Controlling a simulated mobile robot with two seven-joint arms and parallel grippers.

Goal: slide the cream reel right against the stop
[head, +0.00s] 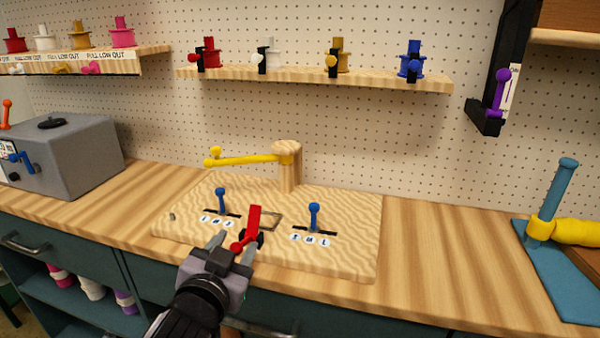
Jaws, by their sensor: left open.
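A cream-white reel (273,55) stands on the middle wall shelf (300,77), between a red reel (208,52) and a yellow reel (341,55). A black upright piece with a pale knob (261,59) is at its left front. Another cream reel (44,40) stands on the upper left shelf (110,62), between red and yellow reels. I cannot tell which cream reel the task names. My left gripper (232,245) is open at the wooden board, well below the shelves, its fingers around the lower part of a red lever (251,228); contact is unclear. My right gripper is not in view.
The wooden board (345,255) carries two blue levers (221,199) (314,216) and a post with a yellow arm (245,160). A grey box (70,150) stands left. A blue stand (545,225) with a yellow part is right. The counter between board and stand is clear.

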